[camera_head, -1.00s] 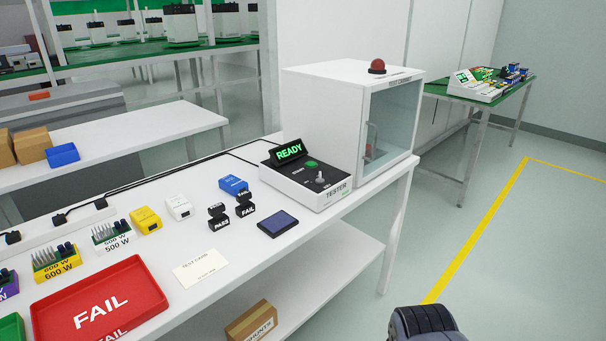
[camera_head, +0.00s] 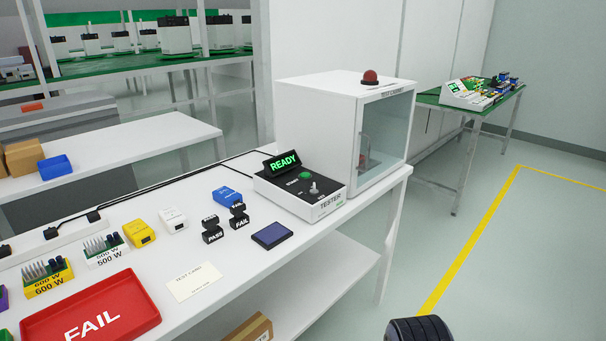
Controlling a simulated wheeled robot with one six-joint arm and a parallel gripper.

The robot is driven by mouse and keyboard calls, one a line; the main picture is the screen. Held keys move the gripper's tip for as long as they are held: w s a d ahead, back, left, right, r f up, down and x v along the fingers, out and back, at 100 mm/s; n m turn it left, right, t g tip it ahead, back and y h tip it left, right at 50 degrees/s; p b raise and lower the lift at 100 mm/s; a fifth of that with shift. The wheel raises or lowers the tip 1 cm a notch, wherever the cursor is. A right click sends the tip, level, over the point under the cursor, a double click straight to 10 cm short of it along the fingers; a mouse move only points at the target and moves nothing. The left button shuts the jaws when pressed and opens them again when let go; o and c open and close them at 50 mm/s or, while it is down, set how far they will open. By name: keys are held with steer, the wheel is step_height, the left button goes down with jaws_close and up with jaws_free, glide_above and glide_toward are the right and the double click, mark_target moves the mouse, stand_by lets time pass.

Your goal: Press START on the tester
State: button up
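The tester (camera_head: 318,203) is a white box with a black top panel at the right end of the white table. Its raised display (camera_head: 283,162) reads READY in green. A round green button (camera_head: 306,176) sits on the panel, with a small grey lever (camera_head: 314,188) beside it. The label by the button is too small to read surely. A dark ribbed part of my arm (camera_head: 418,329) shows at the bottom edge, right of the table and well apart from the tester. My gripper's fingers are not visible.
A white test chamber (camera_head: 317,111) with a glass door and a red dome on top stands behind the tester. PASS and FAIL stamps (camera_head: 212,230), an ink pad (camera_head: 272,235), a test card (camera_head: 194,282) and a red FAIL tray (camera_head: 92,309) lie left of it.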

jaws_close()
stand_by(1.4)
